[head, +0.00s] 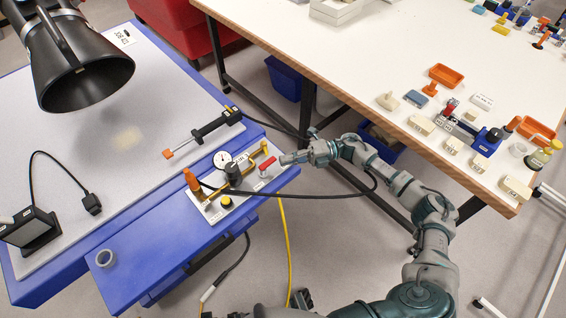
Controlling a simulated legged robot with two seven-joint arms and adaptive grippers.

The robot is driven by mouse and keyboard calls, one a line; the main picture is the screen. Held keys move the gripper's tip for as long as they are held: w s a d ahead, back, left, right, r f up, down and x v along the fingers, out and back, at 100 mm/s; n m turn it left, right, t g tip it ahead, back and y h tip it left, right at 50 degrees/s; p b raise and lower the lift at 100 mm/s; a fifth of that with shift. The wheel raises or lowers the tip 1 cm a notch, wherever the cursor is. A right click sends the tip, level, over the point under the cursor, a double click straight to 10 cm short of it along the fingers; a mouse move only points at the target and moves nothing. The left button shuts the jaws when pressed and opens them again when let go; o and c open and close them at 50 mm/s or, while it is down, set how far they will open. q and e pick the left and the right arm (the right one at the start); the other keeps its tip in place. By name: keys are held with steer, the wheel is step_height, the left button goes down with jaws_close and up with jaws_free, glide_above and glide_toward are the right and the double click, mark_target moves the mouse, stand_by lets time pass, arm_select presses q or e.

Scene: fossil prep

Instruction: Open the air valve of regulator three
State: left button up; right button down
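A regulator panel (214,213) sits on the blue bench edge. It carries a round white gauge (222,159), a dark knob (233,174), an orange-topped fitting (192,182), a yellow button (226,202) and brass pipework. A red valve lever (267,163) stands at the panel's right end; its number is too small to read. My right gripper (284,159) points left, its narrow fingertips close beside the red lever. The fingers look together, with nothing between them. I cannot tell whether they touch the lever. My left gripper is not in view.
A black hose (310,198) loops from the panel past my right arm. A yellow hose (286,250) hangs below. A black lamp hood (82,75) overhangs the blue bench (140,262). A white table (330,45) with several small parts stands at right.

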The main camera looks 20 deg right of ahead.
steer(key=d, duration=1)
steer(key=shift+s+d+f, duration=0.2)
steer(key=shift+s+f, duration=0.1)
steer(key=shift+s, duration=0.15)
steer(key=shift+a, duration=0.1)
